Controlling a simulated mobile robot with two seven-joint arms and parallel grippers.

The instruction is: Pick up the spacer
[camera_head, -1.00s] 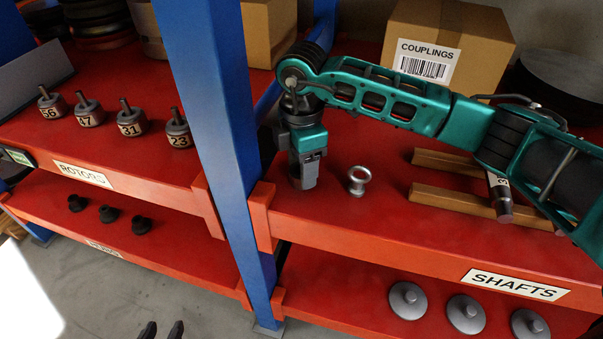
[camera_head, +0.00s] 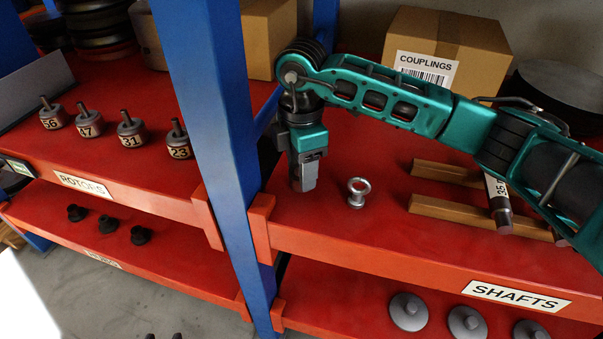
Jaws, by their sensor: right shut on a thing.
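My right gripper (camera_head: 304,186) points down over the upper right shelf, near its left front corner and close to the blue post. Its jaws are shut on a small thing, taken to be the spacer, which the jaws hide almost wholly. A silvery eye-shaped ring on a round base (camera_head: 357,193) stands upright on the shelf just right of the gripper, apart from it. Two dark tips at the bottom edge look like the fingers of my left gripper (camera_head: 164,337); they are apart, with nothing seen between them.
The blue post (camera_head: 215,130) stands close left of my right gripper. Wooden rails (camera_head: 455,212) with a labelled shaft (camera_head: 499,208) lie to the right, below my arm. A couplings box (camera_head: 480,50) stands behind. Several numbered rotors (camera_head: 130,133) stand on the left shelf (camera_head: 150,190).

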